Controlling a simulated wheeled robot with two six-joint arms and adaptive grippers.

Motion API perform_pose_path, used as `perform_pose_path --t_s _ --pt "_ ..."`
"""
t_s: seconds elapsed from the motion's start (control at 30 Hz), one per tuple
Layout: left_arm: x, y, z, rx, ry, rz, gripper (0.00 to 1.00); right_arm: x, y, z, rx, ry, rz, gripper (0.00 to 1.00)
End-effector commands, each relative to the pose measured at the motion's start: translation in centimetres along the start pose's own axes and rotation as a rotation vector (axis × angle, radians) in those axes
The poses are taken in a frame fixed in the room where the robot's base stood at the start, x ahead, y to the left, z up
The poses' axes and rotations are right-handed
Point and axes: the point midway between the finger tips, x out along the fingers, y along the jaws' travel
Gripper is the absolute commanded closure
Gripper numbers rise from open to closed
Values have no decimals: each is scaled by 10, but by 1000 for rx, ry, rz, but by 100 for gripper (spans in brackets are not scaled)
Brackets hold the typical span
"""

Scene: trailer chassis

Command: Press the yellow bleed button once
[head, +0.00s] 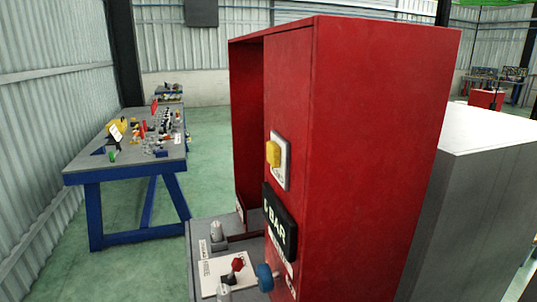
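The yellow bleed button (273,154) sits on a pale plate (285,163) on the upright front face of a tall red cabinet (373,150), in the middle of the head view. It stands out from the plate and nothing touches it. A black display panel (279,222) reading "BAR" is just below it. Neither of my grippers shows in this view.
Below the panel are a blue knob (265,277), a red knob (238,264) and metal fittings on a grey surface. A grey box (480,180) stands right of the cabinet. A blue-legged workbench (80,178) with many small parts is at left. Green floor between is clear.

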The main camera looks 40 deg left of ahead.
Motion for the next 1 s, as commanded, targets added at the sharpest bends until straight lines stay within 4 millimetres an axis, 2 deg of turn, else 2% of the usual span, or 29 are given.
perform_pose_path --t_s 0.03,0.13,1.0 --pt "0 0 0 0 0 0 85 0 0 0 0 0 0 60" --pt "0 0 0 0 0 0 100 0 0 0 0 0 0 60" --pt "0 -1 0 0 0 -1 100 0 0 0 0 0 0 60"
